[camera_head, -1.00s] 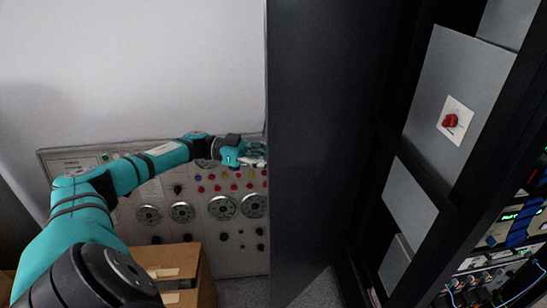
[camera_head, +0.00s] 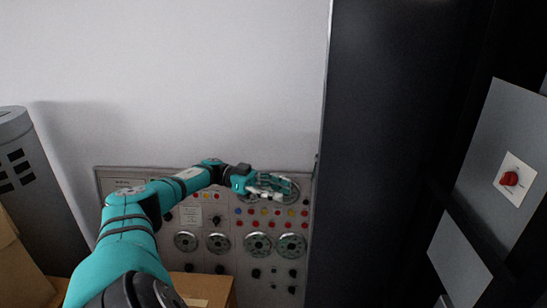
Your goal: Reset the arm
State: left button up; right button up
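My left arm, teal with black bands, comes in from the lower left and reaches forward. My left gripper (camera_head: 268,187) is at its end, in front of the upper right part of a grey control panel (camera_head: 150,183). The gripper's pale fingers point right. They are small and overlap the panel's dials, so I cannot tell whether they are open or shut. I see no object in them, and contact with the panel cannot be judged. My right arm and gripper are out of view.
A tall dark cabinet side (camera_head: 385,150) stands right of the panel. Beyond it, a rack holds a grey plate with a red switch (camera_head: 509,179). A cardboard box (camera_head: 215,290) is below the panel. A grey slotted unit (camera_head: 40,180) stands left. The wall above is bare.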

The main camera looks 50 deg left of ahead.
pick_arm(q)
jog(key=shift+s+a, duration=0.35)
jog(key=shift+a, duration=0.3)
jog(key=shift+f, duration=0.1)
